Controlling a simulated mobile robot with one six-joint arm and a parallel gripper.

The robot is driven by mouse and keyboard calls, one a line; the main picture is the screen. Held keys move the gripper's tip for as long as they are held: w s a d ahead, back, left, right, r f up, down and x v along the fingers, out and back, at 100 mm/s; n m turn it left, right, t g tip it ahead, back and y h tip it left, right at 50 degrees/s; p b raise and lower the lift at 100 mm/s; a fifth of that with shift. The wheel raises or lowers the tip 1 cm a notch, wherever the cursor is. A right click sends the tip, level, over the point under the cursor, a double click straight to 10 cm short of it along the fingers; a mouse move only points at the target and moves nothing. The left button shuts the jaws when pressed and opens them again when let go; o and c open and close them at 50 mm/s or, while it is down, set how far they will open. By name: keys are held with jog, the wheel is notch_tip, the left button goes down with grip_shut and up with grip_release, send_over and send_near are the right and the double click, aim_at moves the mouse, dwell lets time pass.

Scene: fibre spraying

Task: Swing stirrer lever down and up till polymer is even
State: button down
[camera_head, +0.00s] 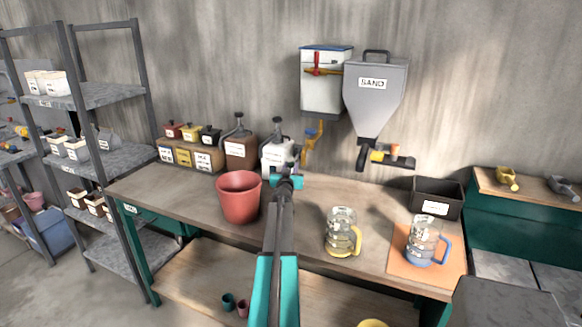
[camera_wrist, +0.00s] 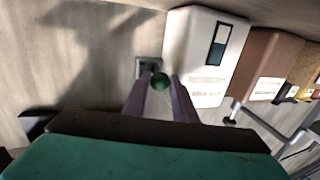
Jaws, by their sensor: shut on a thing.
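My gripper (camera_head: 286,176) is in front of the white dispenser (camera_head: 276,157) at the back of the workbench, hiding part of it. In the wrist view my gripper (camera_wrist: 160,84) has its two fingers closed on a small dark green round knob (camera_wrist: 160,80). The knob appears to be the end of the stirrer lever; the rest of the lever is hidden. A grey square piece (camera_wrist: 147,66) shows just behind the knob. The white dispenser, with a dark window on its face, also shows in the wrist view (camera_wrist: 205,60), beside the knob. How even the polymer is cannot be seen.
A brown dispenser (camera_head: 241,152) stands left of the white one. A red bucket (camera_head: 239,198) is close left of my arm. Two clear jugs, one yellow-handled (camera_head: 341,232) and one blue-handled (camera_head: 426,241), stand right. A sand hopper (camera_head: 376,95) hangs above.

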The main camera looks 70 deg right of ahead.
jog(key=shift+d+r+p, duration=0.1)
jog(key=shift+r+p, duration=2.05)
jog(key=shift+p, duration=0.3)
jog(key=shift+f, duration=0.1)
jog(key=c, duration=1.5)
grip_release()
jog(key=shift+o, duration=0.2)
jog(key=shift+f, duration=0.1)
jog(key=shift+a, duration=0.3)
jog(key=b+v, duration=0.1)
jog(key=v, duration=1.2)
jog(key=shift+a, duration=0.15)
jog(key=shift+s, duration=0.1)
